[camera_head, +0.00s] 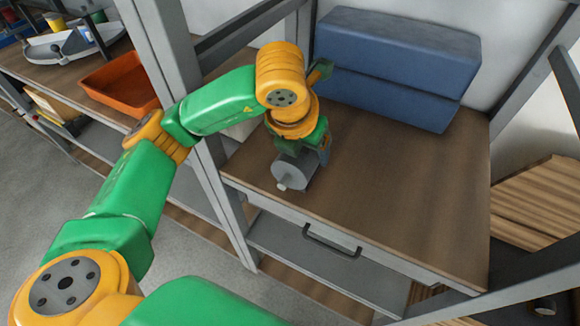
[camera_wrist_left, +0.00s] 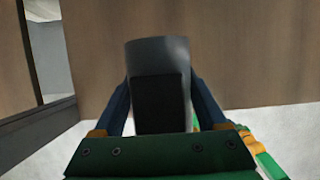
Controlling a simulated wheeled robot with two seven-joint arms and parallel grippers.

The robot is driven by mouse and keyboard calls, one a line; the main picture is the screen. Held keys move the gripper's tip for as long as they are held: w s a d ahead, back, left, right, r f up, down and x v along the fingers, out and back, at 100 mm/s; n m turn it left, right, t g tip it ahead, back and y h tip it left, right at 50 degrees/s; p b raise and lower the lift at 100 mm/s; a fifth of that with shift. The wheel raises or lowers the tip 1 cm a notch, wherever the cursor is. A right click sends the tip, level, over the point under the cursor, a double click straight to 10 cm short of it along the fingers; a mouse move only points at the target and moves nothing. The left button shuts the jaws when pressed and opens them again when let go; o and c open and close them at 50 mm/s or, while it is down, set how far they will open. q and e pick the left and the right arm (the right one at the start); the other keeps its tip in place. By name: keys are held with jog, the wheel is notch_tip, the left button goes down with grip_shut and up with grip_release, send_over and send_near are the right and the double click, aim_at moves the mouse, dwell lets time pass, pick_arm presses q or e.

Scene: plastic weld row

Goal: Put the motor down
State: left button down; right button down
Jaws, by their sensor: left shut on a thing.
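The motor (camera_head: 291,173) is a grey cylinder with a short pale shaft, seen in the head view at the front left of the wooden tabletop (camera_head: 400,190). My left gripper (camera_head: 308,155) is shut on it from above. In the left wrist view the motor (camera_wrist_left: 160,55) stands between the two dark blue fingers, with a dark face towards the camera. Whether its underside touches the tabletop cannot be told. My right gripper is not in view.
Two stacked blue blocks (camera_head: 395,65) lie at the back of the table. A grey post (camera_head: 190,110) rises at the table's left. An orange tray (camera_head: 120,83) sits on the neighbouring bench. The table's middle and right are clear; a drawer handle (camera_head: 331,241) is below its front edge.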

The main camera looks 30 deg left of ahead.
pick_arm(q)
jog(key=w, duration=0.2)
jog(key=w+p, duration=0.1)
jog(key=w, duration=0.2)
jog(key=w+p, duration=0.1)
jog(key=w, duration=0.1)
jog(key=shift+w+d+r, duration=0.15)
jog(key=shift+w+r, duration=0.2)
jog(key=shift+w+f+p, duration=0.15)
jog(key=shift+w+p, duration=0.1)
jog(key=shift+p, duration=0.05)
notch_tip(320, 180, down, 4)
jog(key=shift+r+p, duration=0.25)
jog(key=shift+p, duration=0.25)
grip_release()
jog(key=b+v, duration=0.1)
jog(key=v, duration=0.6)
jog(key=shift+s+r, duration=0.2)
jog(key=shift+s, duration=0.05)
